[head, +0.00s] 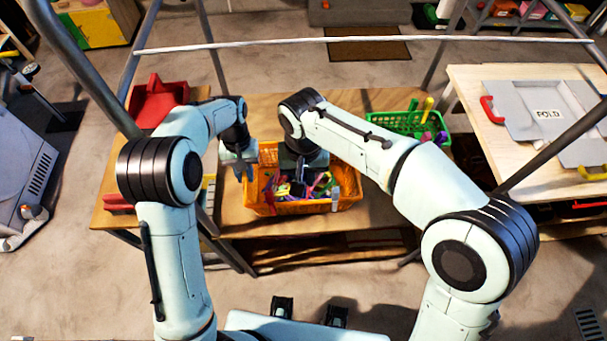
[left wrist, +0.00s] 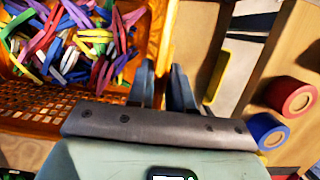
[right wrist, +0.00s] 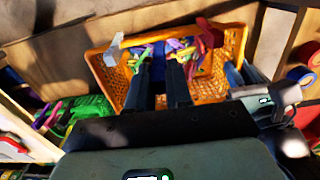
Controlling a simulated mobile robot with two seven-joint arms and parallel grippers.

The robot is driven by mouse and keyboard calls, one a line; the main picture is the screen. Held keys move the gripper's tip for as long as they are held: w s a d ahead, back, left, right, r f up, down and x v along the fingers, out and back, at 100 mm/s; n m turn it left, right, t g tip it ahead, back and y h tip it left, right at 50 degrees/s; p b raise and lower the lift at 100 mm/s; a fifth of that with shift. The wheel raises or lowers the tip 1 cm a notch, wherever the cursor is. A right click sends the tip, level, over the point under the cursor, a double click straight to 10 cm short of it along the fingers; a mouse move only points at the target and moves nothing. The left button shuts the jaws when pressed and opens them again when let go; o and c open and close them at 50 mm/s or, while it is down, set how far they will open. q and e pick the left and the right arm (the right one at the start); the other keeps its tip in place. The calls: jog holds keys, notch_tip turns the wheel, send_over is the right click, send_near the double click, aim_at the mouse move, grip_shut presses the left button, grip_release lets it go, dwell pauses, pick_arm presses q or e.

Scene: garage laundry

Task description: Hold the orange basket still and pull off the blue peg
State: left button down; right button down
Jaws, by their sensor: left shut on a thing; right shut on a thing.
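The orange basket (head: 290,208) stands on the wooden table, filled with colourful pegs. A red peg (right wrist: 210,32) and a white peg (right wrist: 115,48) are clipped on its rim nearest me. My left gripper (head: 245,165) is shut on the basket's left wall; that wall (left wrist: 164,35) runs between its fingers in the left wrist view. My right gripper (right wrist: 161,68) points down into the basket, its fingers close together on a peg. In the head view my right arm partly covers the basket.
A green basket (head: 393,122) with pegs stands at the back right of the table. A red bin (head: 155,103) is at the left. A red roll (left wrist: 291,97) and a blue roll (left wrist: 268,131) lie beside my left gripper. A white line (head: 350,40) crosses behind.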

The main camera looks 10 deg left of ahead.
pick_arm(q)
jog(key=c, duration=0.9)
grip_release()
jog(key=shift+c, duration=0.2)
jog(key=v, duration=1.2)
